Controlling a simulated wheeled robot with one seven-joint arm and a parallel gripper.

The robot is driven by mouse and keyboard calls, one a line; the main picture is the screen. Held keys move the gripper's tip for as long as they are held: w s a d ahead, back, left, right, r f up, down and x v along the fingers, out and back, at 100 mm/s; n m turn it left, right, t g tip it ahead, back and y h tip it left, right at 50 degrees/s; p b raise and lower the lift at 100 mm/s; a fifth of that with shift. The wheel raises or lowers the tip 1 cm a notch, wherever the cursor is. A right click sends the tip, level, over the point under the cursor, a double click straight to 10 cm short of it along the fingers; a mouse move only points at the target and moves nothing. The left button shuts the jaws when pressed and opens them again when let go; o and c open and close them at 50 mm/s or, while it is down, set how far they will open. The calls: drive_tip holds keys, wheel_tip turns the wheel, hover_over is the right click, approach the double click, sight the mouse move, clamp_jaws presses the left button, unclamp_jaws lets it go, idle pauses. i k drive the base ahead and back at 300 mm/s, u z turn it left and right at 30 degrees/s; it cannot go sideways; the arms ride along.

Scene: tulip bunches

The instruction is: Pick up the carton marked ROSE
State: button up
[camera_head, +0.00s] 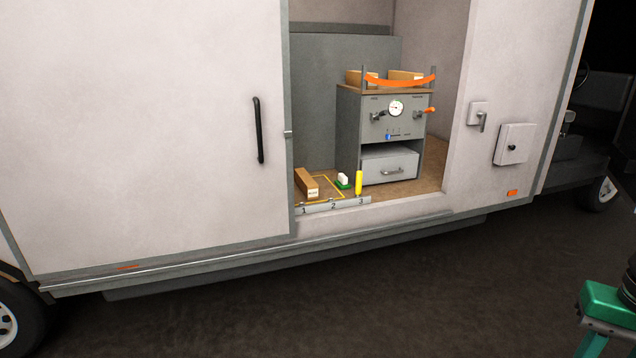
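A long brown carton (305,180) lies on the van floor at the left of the door opening, over the number 1 of a numbered strip. A small white label is on its near end, too small to read surely. Two more brown cartons, a left one (355,77) and a right one (405,76), sit on top of the grey cabinet behind an orange strap. I cannot tell which carton is marked ROSE. A green and grey part of my arm with my gripper (592,345) shows at the lower right, outside the van and far from the cartons. Its fingers are cut off by the frame.
The grey cabinet (350,130) has a gauge, levers and a drawer. The van's door (150,130) covers the left side. The ground in front is clear.

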sight(308, 186)
drive_tip(key=i, duration=2.9)
drive_tip(key=u, duration=1.2)
